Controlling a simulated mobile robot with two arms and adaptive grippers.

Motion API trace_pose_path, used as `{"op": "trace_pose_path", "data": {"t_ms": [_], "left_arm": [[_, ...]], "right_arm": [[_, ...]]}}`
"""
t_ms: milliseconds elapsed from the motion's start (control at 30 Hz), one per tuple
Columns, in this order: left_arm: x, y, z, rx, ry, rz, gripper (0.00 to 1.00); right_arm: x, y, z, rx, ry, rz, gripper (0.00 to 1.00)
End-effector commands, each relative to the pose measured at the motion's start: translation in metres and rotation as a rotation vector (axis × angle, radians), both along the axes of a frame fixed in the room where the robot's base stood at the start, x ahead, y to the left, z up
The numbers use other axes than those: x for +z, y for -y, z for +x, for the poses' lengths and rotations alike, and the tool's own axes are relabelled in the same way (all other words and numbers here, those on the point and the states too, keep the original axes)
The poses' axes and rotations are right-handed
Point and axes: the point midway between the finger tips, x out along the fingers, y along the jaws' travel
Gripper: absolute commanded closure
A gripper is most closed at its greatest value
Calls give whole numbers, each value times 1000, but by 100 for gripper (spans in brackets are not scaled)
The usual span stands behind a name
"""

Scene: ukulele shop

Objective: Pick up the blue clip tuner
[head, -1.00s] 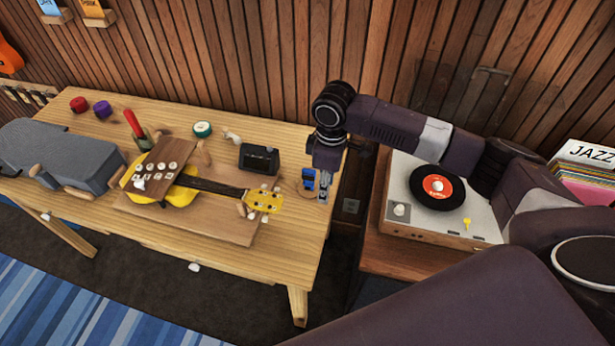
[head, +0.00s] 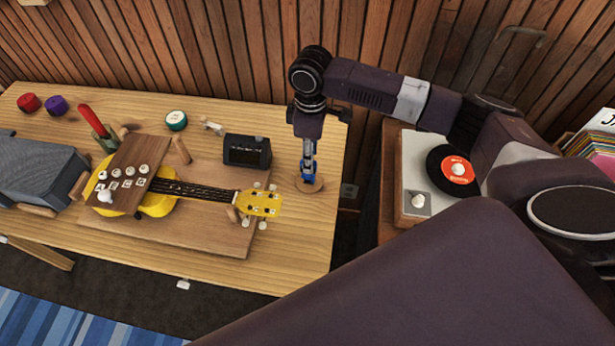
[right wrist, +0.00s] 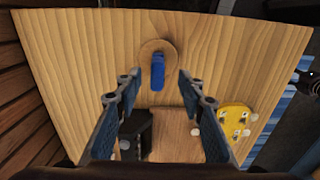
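The blue clip tuner (head: 307,179) stands on a small round wooden stand (head: 316,188) near the right end of the table. In the right wrist view the tuner (right wrist: 158,72) is a blue upright piece on the pale disc (right wrist: 146,48). My right gripper (head: 309,160) points down over the tuner and partly covers it in the head view. In the right wrist view my right gripper (right wrist: 159,77) is open, and the tuner appears in the gap between its fingertips with space on both sides. I cannot tell the exact height left between them. My left gripper is out of view.
A black box (head: 247,151) and the yellow ukulele's headstock (head: 260,203) lie left of the tuner. The ukulele rests on a wooden board (head: 215,230). A record player (head: 415,170) stands to the right. The table around the stand is clear.

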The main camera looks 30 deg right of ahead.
Motion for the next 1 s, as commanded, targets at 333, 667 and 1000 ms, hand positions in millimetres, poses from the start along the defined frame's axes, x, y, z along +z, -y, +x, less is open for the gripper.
{"op": "trace_pose_path", "data": {"t_ms": [333, 667, 1000], "left_arm": [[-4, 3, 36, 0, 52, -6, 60], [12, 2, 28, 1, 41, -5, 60], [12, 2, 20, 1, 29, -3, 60]], "right_arm": [[-35, 0, -1, 0, -3, 0, 64], [-79, 6, -2, -1, -1, 0, 64], [-90, 6, -2, 1, 1, -1, 64]]}}
